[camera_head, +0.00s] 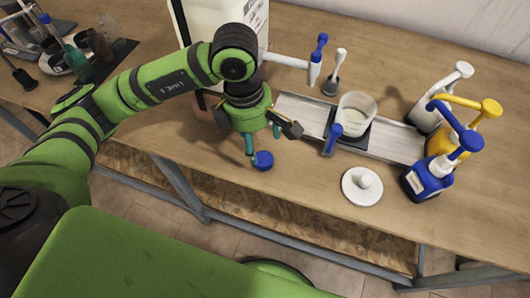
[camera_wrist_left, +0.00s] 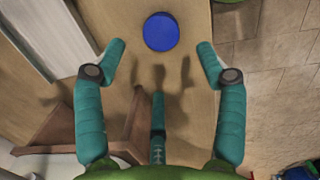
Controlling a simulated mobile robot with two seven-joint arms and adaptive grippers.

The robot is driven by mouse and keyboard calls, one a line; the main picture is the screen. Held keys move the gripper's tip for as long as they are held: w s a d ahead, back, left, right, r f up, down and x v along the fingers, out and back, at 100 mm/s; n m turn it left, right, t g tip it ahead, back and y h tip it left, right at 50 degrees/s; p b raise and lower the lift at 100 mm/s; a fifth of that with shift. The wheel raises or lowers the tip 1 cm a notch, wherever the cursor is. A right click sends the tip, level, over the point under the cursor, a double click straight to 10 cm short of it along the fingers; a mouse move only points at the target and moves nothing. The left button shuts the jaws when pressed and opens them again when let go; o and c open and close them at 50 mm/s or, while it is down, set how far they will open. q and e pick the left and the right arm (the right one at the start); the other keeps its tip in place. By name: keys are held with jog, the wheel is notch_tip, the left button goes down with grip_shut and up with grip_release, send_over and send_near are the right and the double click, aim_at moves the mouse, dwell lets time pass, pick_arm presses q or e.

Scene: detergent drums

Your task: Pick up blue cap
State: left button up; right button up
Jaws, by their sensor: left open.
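The blue cap (camera_head: 263,160) is a small round cap lying on the wooden table near its front edge. In the left wrist view it is a flat blue disc (camera_wrist_left: 161,31) at the top centre, beyond the fingertips. My left gripper (camera_head: 262,148) is just above and beside the cap in the head view. In the left wrist view its teal fingers (camera_wrist_left: 160,55) are spread apart with nothing between them, and their shadows fall on the table near the cap. My right gripper is in neither view.
A grey tray (camera_head: 392,146) lies right of the gripper, with a clear cup (camera_head: 355,112) at it. A white lid (camera_head: 362,186) lies near the front edge. White, yellow and blue pump bottles (camera_head: 427,184) stand at the right. A large white container (camera_head: 205,22) stands behind my arm.

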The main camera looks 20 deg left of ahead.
aim_at(263, 159)
pick_arm(q)
jog(key=f+p, duration=0.1)
jog(key=f, duration=0.1)
jog(key=d+f+p, duration=0.1)
jog(key=f, duration=0.2)
jog(key=shift+s+d+f, duration=0.1)
jog(key=shift+s+f, duration=0.05)
jog(key=shift+f, duration=0.4)
jog(key=c, duration=0.8)
